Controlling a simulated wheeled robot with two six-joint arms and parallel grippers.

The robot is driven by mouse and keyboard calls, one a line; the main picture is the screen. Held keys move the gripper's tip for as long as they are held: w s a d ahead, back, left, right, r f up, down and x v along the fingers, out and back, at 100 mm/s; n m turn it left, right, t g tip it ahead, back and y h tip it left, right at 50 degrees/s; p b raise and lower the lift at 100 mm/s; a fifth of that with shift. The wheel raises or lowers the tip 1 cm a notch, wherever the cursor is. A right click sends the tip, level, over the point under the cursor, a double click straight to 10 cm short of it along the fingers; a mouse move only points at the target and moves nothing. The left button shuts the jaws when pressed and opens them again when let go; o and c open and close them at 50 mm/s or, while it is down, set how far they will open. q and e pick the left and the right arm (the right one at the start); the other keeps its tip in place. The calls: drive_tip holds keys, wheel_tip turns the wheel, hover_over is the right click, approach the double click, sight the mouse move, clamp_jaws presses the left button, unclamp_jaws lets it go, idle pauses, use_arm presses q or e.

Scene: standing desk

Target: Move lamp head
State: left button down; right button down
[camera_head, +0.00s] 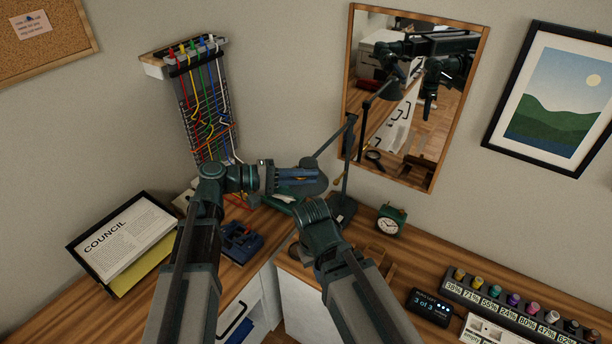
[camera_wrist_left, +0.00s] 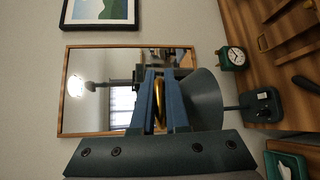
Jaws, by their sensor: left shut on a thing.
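The desk lamp's dark green head (camera_head: 314,188) is a round shade hanging from a jointed arm (camera_head: 333,138). Its base (camera_head: 342,209) stands on the desk below the mirror. My left gripper (camera_head: 300,177) is at the lamp head, with its blue fingers shut on a brass-coloured part of it. In the left wrist view the brass part (camera_wrist_left: 159,100) shows between the fingers, with the shade (camera_wrist_left: 206,100) just to their right. My right arm reaches in from the lower right; its gripper (camera_head: 275,200) is mostly hidden around its wrist, below the left one.
A mirror (camera_head: 362,165) hangs behind the lamp. A green clock (camera_head: 390,220) stands right of the lamp base. A row of coloured knobs (camera_head: 520,305) lies at right.

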idle(0.6)
use_arm(q)
wheel_tip(320, 180, down, 11)
drive_tip(key=w+d+m+h+b, duration=0.1)
drive_tip(key=h+b, duration=0.1)
drive_tip(key=b, duration=1.3)
drive_tip(key=shift+w+d+m+t, duration=0.15)
drive_tip(key=shift+w+m+t, duration=0.15)
drive_tip(key=shift+w+m, duration=0.1)
drive_tip(key=c, duration=1)
unclamp_jaws()
drive_tip(key=shift+o, duration=0.2)
drive_tip(key=s+a, duration=0.2)
drive_tip(key=a, duration=1.1)
drive_tip(key=shift+a+f+b, duration=0.3)
drive_tip(key=shift+a, duration=0.05)
